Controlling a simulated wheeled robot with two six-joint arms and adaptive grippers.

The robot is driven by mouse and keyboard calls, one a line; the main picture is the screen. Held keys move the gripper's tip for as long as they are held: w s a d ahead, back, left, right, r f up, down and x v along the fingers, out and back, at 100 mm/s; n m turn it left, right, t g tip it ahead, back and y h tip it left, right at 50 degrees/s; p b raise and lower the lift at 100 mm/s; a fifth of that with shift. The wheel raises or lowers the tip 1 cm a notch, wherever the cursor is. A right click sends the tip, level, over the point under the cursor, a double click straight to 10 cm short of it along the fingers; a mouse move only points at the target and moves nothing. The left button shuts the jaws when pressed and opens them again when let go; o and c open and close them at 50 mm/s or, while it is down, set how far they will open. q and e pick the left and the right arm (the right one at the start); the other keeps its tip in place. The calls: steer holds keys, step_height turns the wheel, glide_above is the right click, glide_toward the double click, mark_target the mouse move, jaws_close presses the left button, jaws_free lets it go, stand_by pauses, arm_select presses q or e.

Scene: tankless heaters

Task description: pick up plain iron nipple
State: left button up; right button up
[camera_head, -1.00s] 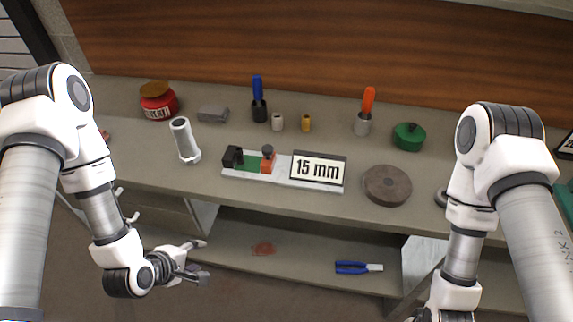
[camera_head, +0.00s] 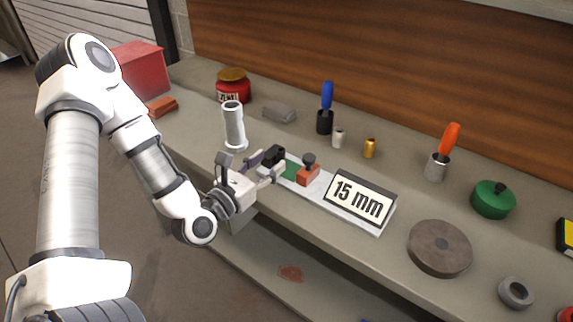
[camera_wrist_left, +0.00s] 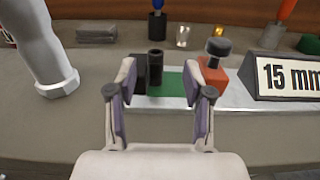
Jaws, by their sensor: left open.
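My left gripper (camera_head: 252,165) is open and empty at the bench's front edge, near the left end of the fixture (camera_head: 326,187). My right gripper is out of view.
A tall grey pipe piece (camera_head: 234,125) stands left of the fixture, close to my left gripper. A 15 mm sign (camera_head: 359,199) is on the fixture's right. Behind stand a blue-handled tool (camera_head: 326,108) and a grey block (camera_head: 279,112). A round disc (camera_head: 440,248) lies to the right.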

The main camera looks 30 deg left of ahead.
mark_target(278, 153)
arm_select(q)
steer(key=shift+w+d, duration=0.15)
steer(key=shift+w, duration=0.15)
steer(key=w, duration=0.3)
steer(key=w+p, duration=0.1)
steer(key=shift+w+a+f, duration=0.15)
steer(key=shift+w+a, duration=0.15)
steer(key=shift+w, duration=0.1)
steer(key=shift+w+d, duration=0.15)
steer(key=shift+w, duration=0.2)
jaws_close()
